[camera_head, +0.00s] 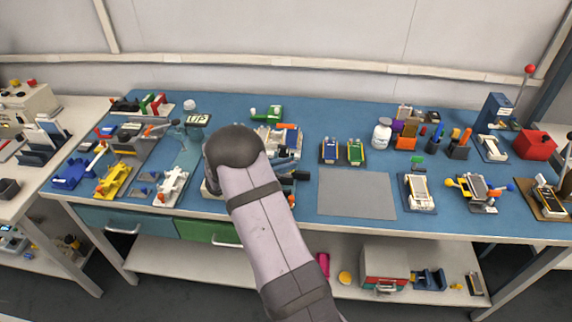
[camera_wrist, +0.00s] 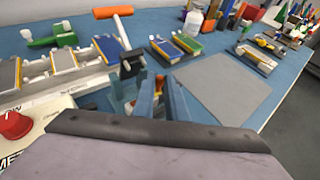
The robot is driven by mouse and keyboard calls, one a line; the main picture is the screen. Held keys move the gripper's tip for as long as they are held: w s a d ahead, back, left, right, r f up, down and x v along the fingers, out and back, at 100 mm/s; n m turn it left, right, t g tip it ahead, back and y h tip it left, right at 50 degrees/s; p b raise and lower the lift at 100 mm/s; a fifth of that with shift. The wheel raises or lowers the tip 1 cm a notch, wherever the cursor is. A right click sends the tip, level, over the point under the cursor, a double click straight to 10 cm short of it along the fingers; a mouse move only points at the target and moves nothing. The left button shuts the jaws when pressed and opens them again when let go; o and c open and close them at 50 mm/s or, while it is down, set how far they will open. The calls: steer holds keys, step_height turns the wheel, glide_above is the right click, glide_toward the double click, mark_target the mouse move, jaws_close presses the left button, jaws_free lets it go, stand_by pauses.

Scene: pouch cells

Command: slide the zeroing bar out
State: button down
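My gripper (camera_wrist: 160,84) shows in the wrist view as two blue-grey fingers beyond the dark wrist housing. A narrow gap seems to lie between them, but I cannot tell whether anything is in it. I cannot pick out the zeroing bar with certainty.
A red knob (camera_wrist: 14,124) on a white box is close at left in the wrist view. Two pouch-cell trays (camera_head: 342,151) and a bare grey mat (camera_head: 356,194) lie to the right.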

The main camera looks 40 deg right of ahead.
steer(key=s+d+b, duration=0.2)
steer(key=s+d, duration=0.1)
steer(key=s, duration=0.1)
steer(key=shift+d+f, duration=0.1)
steer(key=shift+d, duration=0.3)
steer(key=shift+s+d, duration=0.15)
steer(key=shift+d, duration=0.05)
steer(key=c, duration=1.8)
jaws_free()
steer(key=shift+s+d, duration=0.1)
steer(key=shift+o, duration=0.2)
steer(key=shift+a+r, duration=0.2)
steer(key=shift+a, duration=0.05)
steer(key=b+v, duration=0.1)
steer(key=v, duration=0.6)
